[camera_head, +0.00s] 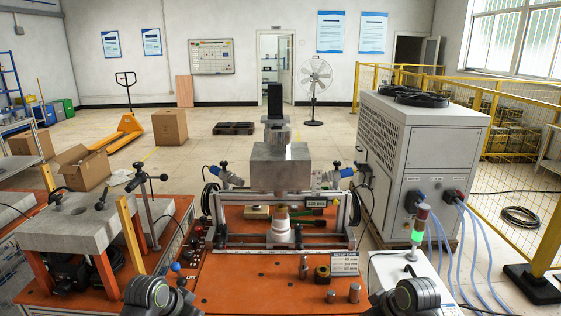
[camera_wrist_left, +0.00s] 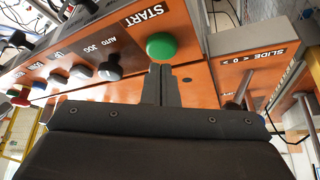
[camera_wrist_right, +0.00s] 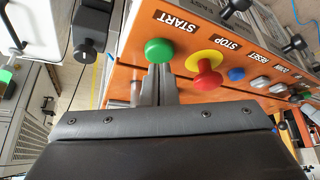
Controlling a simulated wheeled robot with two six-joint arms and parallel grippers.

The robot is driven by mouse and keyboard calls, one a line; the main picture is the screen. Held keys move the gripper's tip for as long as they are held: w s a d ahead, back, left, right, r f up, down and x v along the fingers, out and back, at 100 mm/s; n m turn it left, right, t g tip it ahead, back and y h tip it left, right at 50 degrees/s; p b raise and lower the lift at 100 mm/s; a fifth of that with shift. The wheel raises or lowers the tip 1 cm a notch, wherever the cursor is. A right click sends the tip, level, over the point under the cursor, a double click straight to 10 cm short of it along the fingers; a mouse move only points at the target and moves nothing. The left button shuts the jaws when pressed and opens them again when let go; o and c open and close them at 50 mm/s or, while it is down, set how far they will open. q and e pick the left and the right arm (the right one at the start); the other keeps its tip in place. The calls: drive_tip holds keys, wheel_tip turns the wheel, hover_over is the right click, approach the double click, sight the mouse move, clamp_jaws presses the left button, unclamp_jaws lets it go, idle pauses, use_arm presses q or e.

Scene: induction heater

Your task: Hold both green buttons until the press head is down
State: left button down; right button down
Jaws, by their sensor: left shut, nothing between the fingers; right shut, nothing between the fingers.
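In the left wrist view a green button (camera_wrist_left: 161,46) labelled START sits on the orange panel. My left gripper (camera_wrist_left: 161,72) is shut and empty, with its tips right at the button's lower edge. In the right wrist view another green START button (camera_wrist_right: 158,51) shows, and my right gripper (camera_wrist_right: 158,74) is shut and empty with its tips right at it. I cannot tell whether either button is pressed in. In the head view the press head, a grey metal block (camera_head: 280,168), hangs above a silver round piece (camera_head: 281,228) on the orange table. Both fingertips are hidden there.
A red-and-yellow STOP button (camera_wrist_right: 207,68) is close beside the right START button. A stack light (camera_head: 419,224) glows green at the right. A grey chiller (camera_head: 425,150) stands behind it.

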use_arm(q)
drive_tip(key=shift+s+f, duration=0.1)
drive_tip(key=shift+f, duration=0.8)
use_arm(e)
drive_tip(key=shift+w+a, duration=0.2)
drive_tip(key=shift+w, duration=0.15)
use_arm(q)
drive_tip(key=shift+f, duration=0.1)
use_arm(e)
drive_tip(key=shift+f, duration=0.8)
drive_tip(key=shift+s+f, duration=0.15)
drive_tip(key=shift+f, duration=0.15)
idle(2.0)
drive_tip(key=shift+r, duration=0.1)
idle(0.7)
drive_tip(key=shift+r, duration=1.55)
use_arm(q)
drive_tip(key=shift+r, duration=1.6)
